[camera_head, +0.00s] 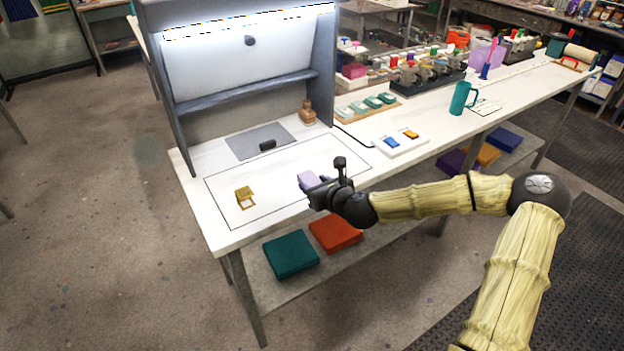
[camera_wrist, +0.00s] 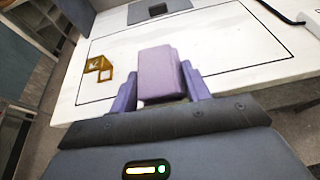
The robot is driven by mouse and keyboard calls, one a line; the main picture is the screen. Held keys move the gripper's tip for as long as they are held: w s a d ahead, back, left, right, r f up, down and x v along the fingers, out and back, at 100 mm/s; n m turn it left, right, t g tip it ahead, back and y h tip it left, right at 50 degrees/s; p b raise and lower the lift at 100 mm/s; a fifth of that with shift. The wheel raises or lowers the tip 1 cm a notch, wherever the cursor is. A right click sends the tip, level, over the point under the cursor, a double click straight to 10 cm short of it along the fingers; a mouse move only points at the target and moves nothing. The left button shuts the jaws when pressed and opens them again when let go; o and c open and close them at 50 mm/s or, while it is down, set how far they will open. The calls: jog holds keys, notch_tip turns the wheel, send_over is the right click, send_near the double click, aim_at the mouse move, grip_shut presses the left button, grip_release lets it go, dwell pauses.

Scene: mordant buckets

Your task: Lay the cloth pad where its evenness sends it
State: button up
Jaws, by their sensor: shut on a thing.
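A lilac cloth pad (camera_wrist: 158,74) is between the two purple fingers of my gripper (camera_wrist: 160,92) in the wrist view. In the head view the pad (camera_head: 307,179) shows at the tip of my gripper (camera_head: 313,186), over the front right part of a black-outlined area (camera_head: 272,196) on the white bench. My gripper is shut on the pad. I cannot tell the exact height above the bench. How even the pad's colour is cannot be made out for sure; its visible face looks plain.
A brass folding magnifier (camera_head: 244,197) stands in the outlined area. A grey plate (camera_head: 258,141) with a dark block (camera_head: 267,145) lies behind it, under a lit hood. A brown bottle (camera_head: 307,112), a white tray (camera_head: 401,141) with blue and orange pieces, and a teal mug (camera_head: 461,98) stand rightward.

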jog(key=s+d+f+m+t+h, duration=0.1)
jog(key=s+d+f+m+h, duration=0.2)
jog(key=d+f, duration=0.5)
jog(key=s+d+f+m+t+h, duration=0.1)
jog(key=s+d+f+m+h, duration=0.2)
jog(key=d+f, duration=0.5)
notch_tip(320, 180, down, 2)
jog(key=shift+s+d+f+h, duration=0.1)
jog(key=shift+s+d+h, duration=0.1)
jog(key=shift+s+h, duration=0.45)
